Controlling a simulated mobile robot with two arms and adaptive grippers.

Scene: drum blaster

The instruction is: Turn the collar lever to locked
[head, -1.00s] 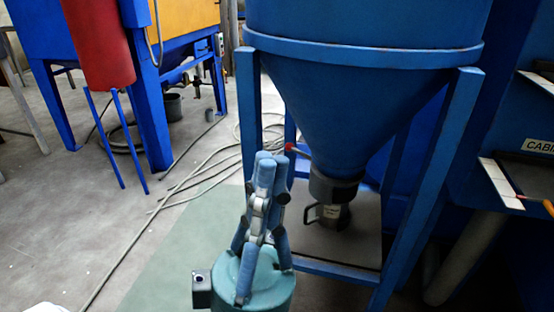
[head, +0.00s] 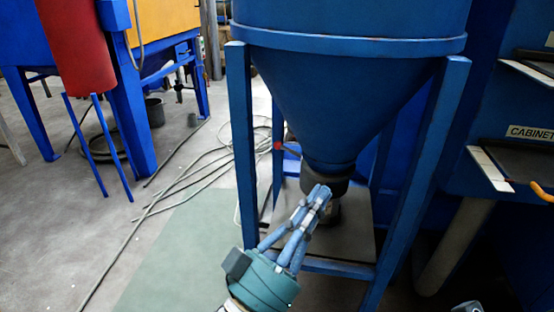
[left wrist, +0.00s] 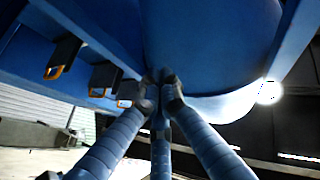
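The collar (head: 339,186) is a dark ring at the bottom of the blue cone-shaped hopper (head: 345,105). The lever with a red knob (head: 279,146) sticks out to the left of the collar, its rod sloping slightly down to the right. My left gripper (head: 320,192) has its blue fingers together and empty, with the tips in front of the collar in the picture, right of and below the red knob. Whether it touches the collar cannot be told. In the left wrist view its fingers (left wrist: 160,78) meet at the tips below blue surfaces; the lever is not visible there.
Blue stand legs (head: 412,180) flank the hopper, with a platform (head: 350,245) below. A dark canister under the collar is mostly hidden by my gripper. Cables (head: 190,170) lie on the floor at left. A labelled cabinet (head: 525,150) stands at right.

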